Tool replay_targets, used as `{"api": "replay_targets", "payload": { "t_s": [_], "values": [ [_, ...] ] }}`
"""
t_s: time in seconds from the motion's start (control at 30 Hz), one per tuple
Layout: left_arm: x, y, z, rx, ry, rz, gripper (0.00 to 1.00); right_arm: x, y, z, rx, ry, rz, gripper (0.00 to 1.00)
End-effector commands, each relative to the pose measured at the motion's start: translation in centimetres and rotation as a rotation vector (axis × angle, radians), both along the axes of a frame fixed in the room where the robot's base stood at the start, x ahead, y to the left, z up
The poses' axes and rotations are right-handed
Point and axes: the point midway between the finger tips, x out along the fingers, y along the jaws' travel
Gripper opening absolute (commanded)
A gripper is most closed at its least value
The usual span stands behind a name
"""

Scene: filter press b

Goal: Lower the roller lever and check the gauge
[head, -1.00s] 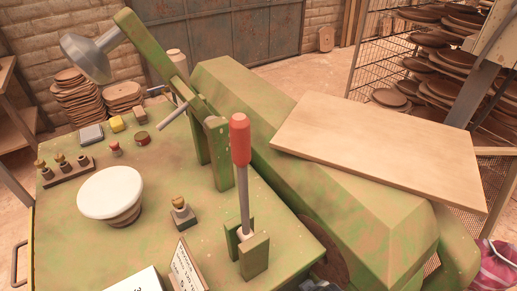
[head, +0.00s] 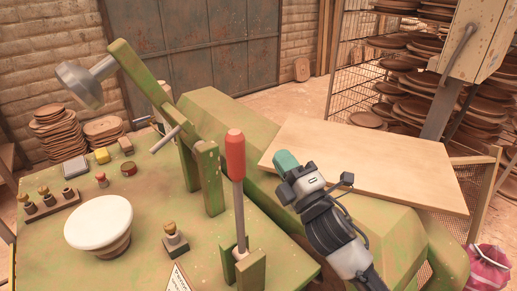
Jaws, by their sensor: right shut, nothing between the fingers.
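A lever with a red grip (head: 235,155) and a grey metal shaft stands nearly upright in a green bracket (head: 250,268) at the front of the green bench. My right gripper (head: 287,162), with teal fingertips, is to the right of the red grip and apart from it. It is shut and empty, above the green machine housing and in front of the pale board. My left gripper is out of view. I cannot pick out a gauge.
A pale board (head: 370,160) lies across the green housing (head: 225,108). A slanted green arm (head: 135,70) carries a grey cone-shaped head (head: 80,84). On the bench (head: 150,215) are a white round plate (head: 98,220), a small block with a brass knob (head: 174,240) and several small items.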

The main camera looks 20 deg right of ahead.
Motion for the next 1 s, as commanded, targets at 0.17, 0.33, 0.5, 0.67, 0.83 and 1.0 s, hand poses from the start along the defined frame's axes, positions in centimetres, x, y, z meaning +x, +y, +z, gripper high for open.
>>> {"api": "replay_targets", "payload": {
  "t_s": [0.17, 0.33, 0.5, 0.67, 0.83, 1.0],
  "values": [
    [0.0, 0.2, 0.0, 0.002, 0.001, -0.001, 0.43, -0.5, 2.3, 7.5, -0.379, -0.422, 0.050, 0.00],
    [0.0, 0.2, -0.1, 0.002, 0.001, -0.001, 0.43, -2.3, 4.5, 11.8, -0.718, -0.794, 0.070, 0.00],
    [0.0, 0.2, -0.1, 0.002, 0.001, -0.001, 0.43, -4.0, 5.9, 13.8, -1.003, -1.108, 0.077, 0.00],
    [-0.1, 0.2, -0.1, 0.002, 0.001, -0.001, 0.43, -5.3, 6.4, 14.6, -1.250, -1.379, 0.087, 0.00],
    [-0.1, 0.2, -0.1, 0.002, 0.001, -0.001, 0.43, -6.1, 5.8, 14.8, -1.517, -1.670, 0.112, 0.00],
    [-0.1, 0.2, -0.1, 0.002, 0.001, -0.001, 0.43, -6.5, 3.5, 14.8, -1.811, -1.985, 0.180, 0.00]
  ]
}}
